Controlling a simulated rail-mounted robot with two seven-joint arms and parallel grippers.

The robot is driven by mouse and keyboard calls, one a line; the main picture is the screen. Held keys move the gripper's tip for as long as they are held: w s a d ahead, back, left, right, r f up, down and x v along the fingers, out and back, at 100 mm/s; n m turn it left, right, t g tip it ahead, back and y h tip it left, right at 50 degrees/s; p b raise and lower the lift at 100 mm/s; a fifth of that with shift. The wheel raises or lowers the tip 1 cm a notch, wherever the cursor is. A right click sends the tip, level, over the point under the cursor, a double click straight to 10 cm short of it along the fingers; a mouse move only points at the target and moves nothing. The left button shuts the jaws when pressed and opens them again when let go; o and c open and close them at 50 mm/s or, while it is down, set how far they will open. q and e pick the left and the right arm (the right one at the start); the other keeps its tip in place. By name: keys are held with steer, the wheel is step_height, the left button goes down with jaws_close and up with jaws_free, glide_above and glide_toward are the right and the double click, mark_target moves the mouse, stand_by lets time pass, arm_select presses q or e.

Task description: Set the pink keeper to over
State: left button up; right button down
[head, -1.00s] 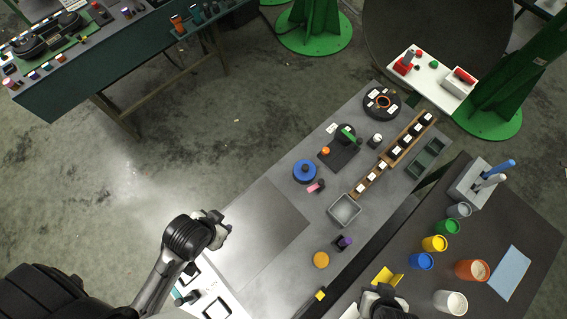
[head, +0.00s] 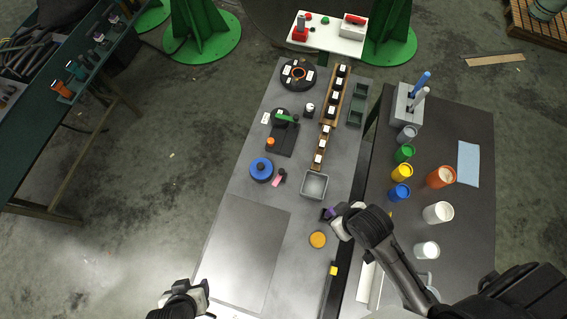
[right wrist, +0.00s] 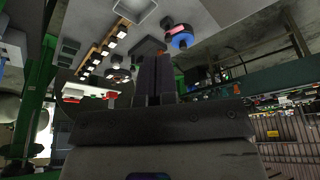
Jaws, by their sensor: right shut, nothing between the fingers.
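The pink keeper (head: 277,181) is a small pink piece with a dark knob-like end. It lies on the grey table just below and right of the round blue piece (head: 261,170). In the right wrist view, pink (right wrist: 176,29) shows beside the blue piece (right wrist: 183,41). My right gripper (head: 337,223) is at the table's right edge, beside a small purple-topped part (head: 328,213), well away from the keeper. Its fingers (right wrist: 154,75) are together and empty. My left gripper (head: 203,297) is at the bottom of the head view, away from the keeper; its fingers are too small to read.
A grey open box (head: 314,186) stands right of the keeper. A black base with a green lever (head: 287,118) and a wooden rack (head: 330,115) stand farther back. An orange disc (head: 318,239) lies nearer. The dark panel (head: 240,250) is clear. Coloured cups stand on the right table.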

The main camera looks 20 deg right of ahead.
mark_target(279, 178)
steer(key=w+a+f+n+y+b, duration=0.2)
steer(key=w+f+n+b, duration=0.2)
steer(key=w+f+b, duration=0.5)
steer(key=w+f, duration=0.7)
steer(key=f, duration=0.2)
steer(key=shift+w+a+n, duration=0.15)
steer(key=shift+w+n, duration=0.15)
steer(key=shift+n, duration=0.1)
steer(key=shift+f, duration=0.1)
steer(key=x, duration=0.9)
steer(key=shift+s+f+b, duration=0.1)
steer(key=shift+f+b, duration=0.25)
steer(key=shift+b, duration=0.05)
steer(key=shift+w+a+f, duration=0.1)
steer(key=shift+w+a, duration=0.85)
steer(key=shift+w, duration=0.25)
steer(key=shift+w+a+p, duration=0.3)
steer(key=shift+w+a, duration=0.1)
steer(key=shift+w, duration=0.05)
